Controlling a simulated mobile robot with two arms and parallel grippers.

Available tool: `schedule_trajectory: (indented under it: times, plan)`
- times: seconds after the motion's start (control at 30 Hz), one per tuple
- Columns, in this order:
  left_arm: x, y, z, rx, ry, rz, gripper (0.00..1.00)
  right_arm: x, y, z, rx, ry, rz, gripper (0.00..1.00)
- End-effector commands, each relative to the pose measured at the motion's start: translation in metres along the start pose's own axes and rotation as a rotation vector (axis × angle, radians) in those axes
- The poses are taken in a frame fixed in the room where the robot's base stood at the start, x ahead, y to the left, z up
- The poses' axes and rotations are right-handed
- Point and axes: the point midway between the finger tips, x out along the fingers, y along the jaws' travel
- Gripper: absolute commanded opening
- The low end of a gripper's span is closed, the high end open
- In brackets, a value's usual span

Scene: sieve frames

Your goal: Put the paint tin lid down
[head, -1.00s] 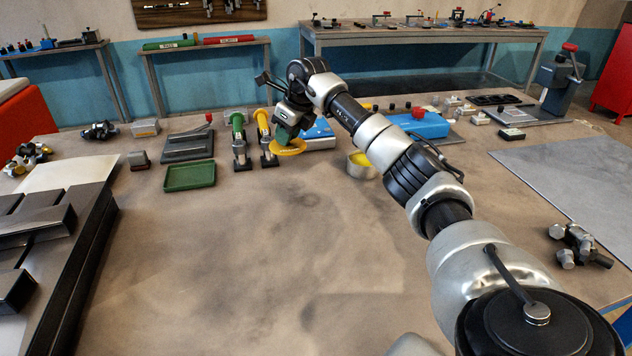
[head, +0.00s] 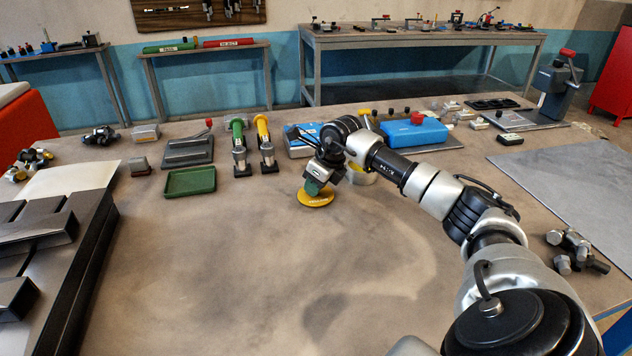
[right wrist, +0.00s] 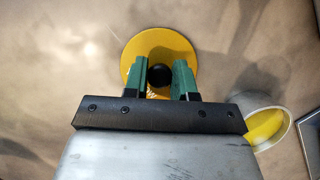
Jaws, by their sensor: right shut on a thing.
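The paint tin lid is a round yellow disc (head: 316,198) with a black knob, which shows in the right wrist view (right wrist: 159,76). My right gripper (head: 313,186) is shut on the knob, its green fingers on either side of it (right wrist: 160,78). The lid is low over the brown bench, roughly level; I cannot tell whether it touches the surface. The open paint tin (head: 362,178), pale with yellow inside, stands just right of and behind the lid, partly hidden by my arm. It also shows in the right wrist view (right wrist: 264,124). My left gripper is not in view.
A green tray (head: 190,181) lies to the left. Green-handled (head: 239,148) and yellow-handled (head: 265,145) tools stand behind the lid. A blue box (head: 415,131) is at the back right. The front middle of the bench (head: 230,270) is clear.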

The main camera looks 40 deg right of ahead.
Motion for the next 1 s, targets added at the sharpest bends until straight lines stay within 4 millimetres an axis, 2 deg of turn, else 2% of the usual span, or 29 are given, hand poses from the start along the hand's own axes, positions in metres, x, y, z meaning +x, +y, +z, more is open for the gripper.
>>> schedule_trajectory:
  times: [0.3, 0.33, 0.47, 0.83, 1.0]
  plan:
    - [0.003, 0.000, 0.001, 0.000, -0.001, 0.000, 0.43, 0.003, -0.001, -0.001, 0.000, -0.002, -0.001, 0.03]
    - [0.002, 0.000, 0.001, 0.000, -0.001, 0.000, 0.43, 0.002, -0.001, -0.001, 0.000, -0.002, -0.001, 0.30]
    - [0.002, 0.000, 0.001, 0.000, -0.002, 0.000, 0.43, 0.002, -0.001, -0.001, 0.000, -0.002, -0.001, 0.50]
    - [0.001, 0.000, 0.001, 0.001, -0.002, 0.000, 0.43, -0.004, -0.001, 0.001, 0.000, -0.002, -0.002, 0.51]
    - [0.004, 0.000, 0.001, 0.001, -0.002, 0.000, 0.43, -0.032, -0.002, 0.000, -0.002, -0.004, -0.006, 0.51]
